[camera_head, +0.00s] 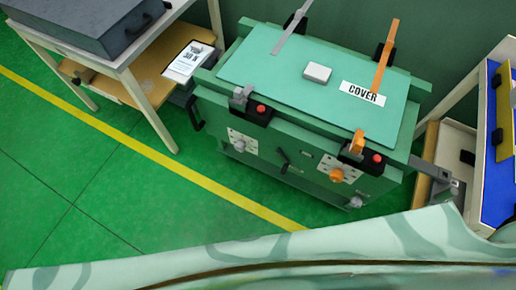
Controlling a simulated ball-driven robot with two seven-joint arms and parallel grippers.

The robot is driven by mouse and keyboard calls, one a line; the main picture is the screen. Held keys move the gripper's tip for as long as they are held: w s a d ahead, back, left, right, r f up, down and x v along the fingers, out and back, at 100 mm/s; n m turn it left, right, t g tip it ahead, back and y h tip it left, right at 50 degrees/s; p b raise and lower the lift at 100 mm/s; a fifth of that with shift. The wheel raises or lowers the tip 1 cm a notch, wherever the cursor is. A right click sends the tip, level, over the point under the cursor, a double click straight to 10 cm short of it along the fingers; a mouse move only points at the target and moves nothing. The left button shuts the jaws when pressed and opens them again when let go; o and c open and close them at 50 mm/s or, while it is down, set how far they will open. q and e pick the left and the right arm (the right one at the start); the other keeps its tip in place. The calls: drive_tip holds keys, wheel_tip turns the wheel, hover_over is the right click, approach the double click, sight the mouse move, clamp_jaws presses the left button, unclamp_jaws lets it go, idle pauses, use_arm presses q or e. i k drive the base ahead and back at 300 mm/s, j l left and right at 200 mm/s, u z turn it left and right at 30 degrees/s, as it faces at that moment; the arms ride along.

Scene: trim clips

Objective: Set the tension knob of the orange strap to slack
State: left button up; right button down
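The orange strap (386,58) lies over the far edge of a green cover (300,90), running from a black fitting. Near the front edge, an orange clip piece (357,142) stands on a black block with a red button (377,158). Below it, on the front face of the green case, an orange tension knob (336,175) sits on a white plate with small marks. The marks and the knob's pointing direction are too small to read. A grey knob (239,146) sits on a similar plate to the left. I see neither gripper clearly.
A grey strap (290,32) and grey clip piece (240,95) are on the cover's left. A white block (318,72) and a COVER label (363,93) lie on top. A table (150,55) stands left, a blue panel (497,150) right. A pale patterned surface crosses the foreground.

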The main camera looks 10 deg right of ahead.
sight(336, 176)
drive_tip(key=z, duration=0.4)
drive_tip(key=k+z, duration=0.15)
drive_tip(key=z, duration=0.25)
drive_tip(key=l+z, duration=0.1)
drive_tip(key=z, duration=0.25)
drive_tip(key=k, duration=0.05)
